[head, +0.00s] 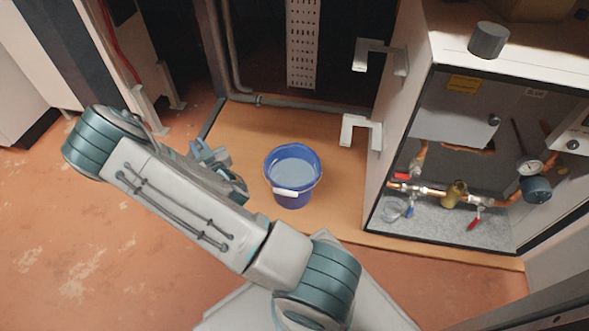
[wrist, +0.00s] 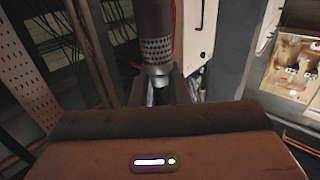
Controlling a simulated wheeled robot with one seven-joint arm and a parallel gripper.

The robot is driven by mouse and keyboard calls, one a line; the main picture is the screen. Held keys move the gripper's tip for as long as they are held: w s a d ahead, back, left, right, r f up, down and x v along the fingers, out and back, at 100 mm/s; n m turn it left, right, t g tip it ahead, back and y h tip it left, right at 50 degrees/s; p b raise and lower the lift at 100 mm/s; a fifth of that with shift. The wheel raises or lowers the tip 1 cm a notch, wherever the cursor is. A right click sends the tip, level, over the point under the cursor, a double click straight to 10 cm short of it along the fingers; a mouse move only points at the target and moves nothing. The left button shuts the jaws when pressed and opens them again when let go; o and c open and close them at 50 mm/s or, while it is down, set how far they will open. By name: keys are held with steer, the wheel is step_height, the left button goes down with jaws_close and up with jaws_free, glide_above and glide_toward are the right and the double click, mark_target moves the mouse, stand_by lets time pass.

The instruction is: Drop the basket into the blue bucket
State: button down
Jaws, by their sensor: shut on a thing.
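The basket (wrist: 157,48) is a grey metal cylinder with a perforated wall, upright in the upper middle of the wrist view. My gripper (wrist: 167,88) is shut on its lower end. In the head view my gripper (head: 212,158) is left of the bucket, partly behind my arm, and I cannot make out the basket there. The blue bucket (head: 297,201) stands upright in the middle of the head view, with pale water and a white handle grip. My gripper and the bucket look apart in the head view.
The bucket stands on an orange-brown board (head: 330,215). An open heat pump cabinet (head: 400,135) with pipes, valves and a gauge is on the right, with a grey cap (head: 488,40) on top. White brackets (head: 362,128) stick out toward the bucket. Floor at left is clear.

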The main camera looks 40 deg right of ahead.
steer(key=s+d+f+m+g+h+p, duration=0.1)
steer(key=s+d+m+g+h+p, duration=0.3)
steer(key=d, duration=0.6)
steer(key=s+d+f+m+g+h, duration=0.1)
steer(key=s+d+m+h, duration=0.15)
steer(key=d+h, duration=0.45)
steer(key=s+d+f+m+g+h+p, duration=0.2)
steer(key=s+d+m+h, duration=0.15)
steer(key=d, duration=0.85)
steer(key=shift+y, duration=0.45)
steer(key=f+b, duration=0.4)
steer(key=f, duration=0.1)
steer(key=shift+w+a, duration=0.15)
steer(key=shift+a, duration=0.05)
steer(key=c, duration=1.3)
jaws_free()
steer(key=shift+r, duration=0.1)
steer(key=shift+c, duration=0.2)
steer(key=shift+a, duration=0.1)
steer(key=p+v, duration=0.3)
steer(key=v, duration=1)
steer(key=shift+s+a, duration=0.25)
steer(key=shift+s, duration=0.05)
steer(key=shift+p, duration=0.3)
